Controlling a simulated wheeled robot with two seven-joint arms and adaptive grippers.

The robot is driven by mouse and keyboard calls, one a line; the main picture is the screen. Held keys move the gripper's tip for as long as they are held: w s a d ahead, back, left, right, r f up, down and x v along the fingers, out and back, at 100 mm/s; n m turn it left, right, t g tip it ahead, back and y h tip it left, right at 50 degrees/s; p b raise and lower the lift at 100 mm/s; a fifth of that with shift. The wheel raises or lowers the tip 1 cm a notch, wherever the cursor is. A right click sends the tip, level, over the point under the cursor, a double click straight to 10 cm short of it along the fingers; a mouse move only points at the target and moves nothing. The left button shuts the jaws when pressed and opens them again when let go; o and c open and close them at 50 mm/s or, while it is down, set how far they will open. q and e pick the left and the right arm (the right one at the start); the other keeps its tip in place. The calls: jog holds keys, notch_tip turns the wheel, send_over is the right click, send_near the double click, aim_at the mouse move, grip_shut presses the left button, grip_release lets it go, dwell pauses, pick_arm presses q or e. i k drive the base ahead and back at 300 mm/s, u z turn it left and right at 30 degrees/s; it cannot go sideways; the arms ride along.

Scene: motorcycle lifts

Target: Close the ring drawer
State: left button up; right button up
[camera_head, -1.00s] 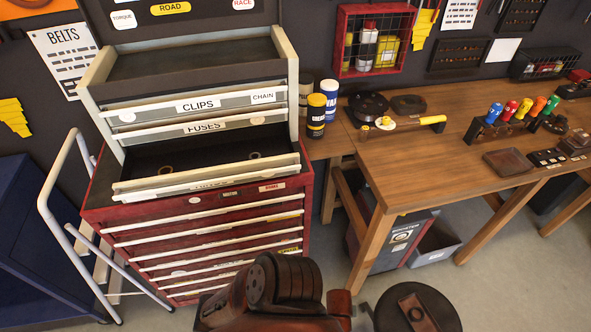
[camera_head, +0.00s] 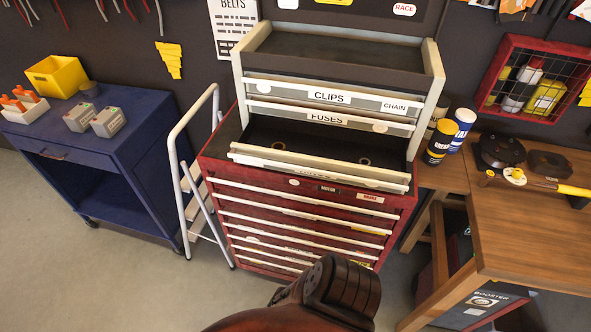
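The ring drawer (camera_head: 318,174) is the pulled-out drawer below the one labelled FUSES in the grey upper part of the tool chest (camera_head: 305,218). It stands open, with its pale front sticking out over the red lower part. Two small rings (camera_head: 365,161) lie on its dark floor. The drawer's label is seen at a steep angle and cannot be read. The CLIPS drawer (camera_head: 300,96) and FUSES drawer (camera_head: 290,112) above it look shut. Neither of my grippers is in view.
A white step ladder (camera_head: 186,170) stands folded left of the chest. A blue cart (camera_head: 110,160) with a yellow bin (camera_head: 55,76) is further left. Cans (camera_head: 439,143) and a wooden workbench (camera_head: 530,240) are at the right. The floor at the lower left is clear.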

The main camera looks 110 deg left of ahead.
aim_at(329, 160)
jog(key=u, duration=2.85)
jog(key=k, duration=0.55)
jog(key=u, duration=0.15)
jog(key=i, duration=0.35)
jog(key=u, duration=0.25)
